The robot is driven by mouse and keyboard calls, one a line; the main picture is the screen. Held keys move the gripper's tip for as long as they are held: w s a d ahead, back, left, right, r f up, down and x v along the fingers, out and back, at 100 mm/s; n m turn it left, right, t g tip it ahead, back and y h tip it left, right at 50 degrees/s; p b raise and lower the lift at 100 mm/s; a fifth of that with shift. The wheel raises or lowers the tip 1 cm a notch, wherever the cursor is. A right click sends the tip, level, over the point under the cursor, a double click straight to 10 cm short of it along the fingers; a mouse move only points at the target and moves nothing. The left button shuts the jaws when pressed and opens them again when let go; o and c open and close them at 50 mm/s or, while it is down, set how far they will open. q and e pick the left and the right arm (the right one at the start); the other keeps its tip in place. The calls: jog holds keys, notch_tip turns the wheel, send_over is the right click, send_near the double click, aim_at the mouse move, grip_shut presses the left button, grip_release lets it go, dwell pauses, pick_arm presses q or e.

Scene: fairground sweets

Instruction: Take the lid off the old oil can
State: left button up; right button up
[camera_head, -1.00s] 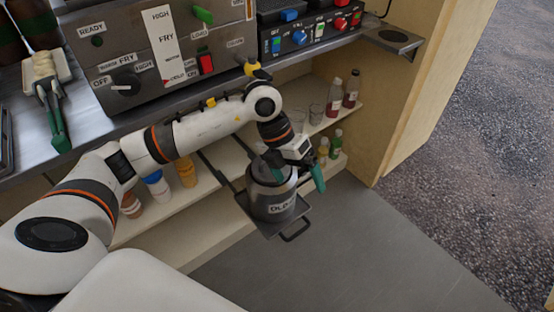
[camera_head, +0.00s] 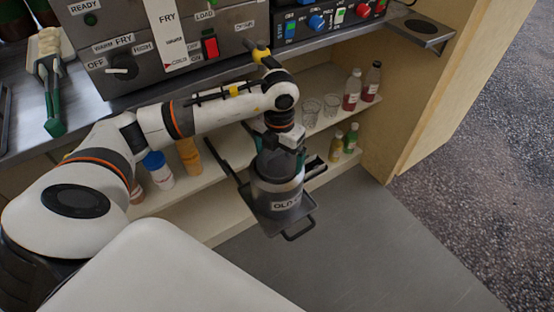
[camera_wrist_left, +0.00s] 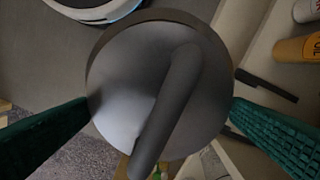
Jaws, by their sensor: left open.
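The old oil can (camera_head: 277,190) is a grey metal pot with a white label, standing on a dark tray (camera_head: 305,212) with a loop handle, in front of the lower shelves. In the left wrist view its round grey lid (camera_wrist_left: 125,75) fills the middle, with a bar handle (camera_wrist_left: 168,110) across it. My left gripper (camera_head: 277,148) is right above the can, pointing down. In the wrist view its green fingers (camera_wrist_left: 160,128) stand apart on either side of the lid, with nothing held between them. The head view hides most of the lid behind the gripper. My right gripper is not seen.
Shelves behind the can hold bottles with red liquid (camera_head: 352,90), clear glasses (camera_head: 331,104), small sauce bottles (camera_head: 350,138) and a blue-capped jar (camera_head: 158,170). The fryer counter (camera_head: 120,110) overhangs above. The grey floor (camera_head: 380,240) at right is clear.

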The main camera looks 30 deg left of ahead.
pick_arm(q)
jog(key=shift+f, duration=0.1)
jog(key=c, duration=0.6)
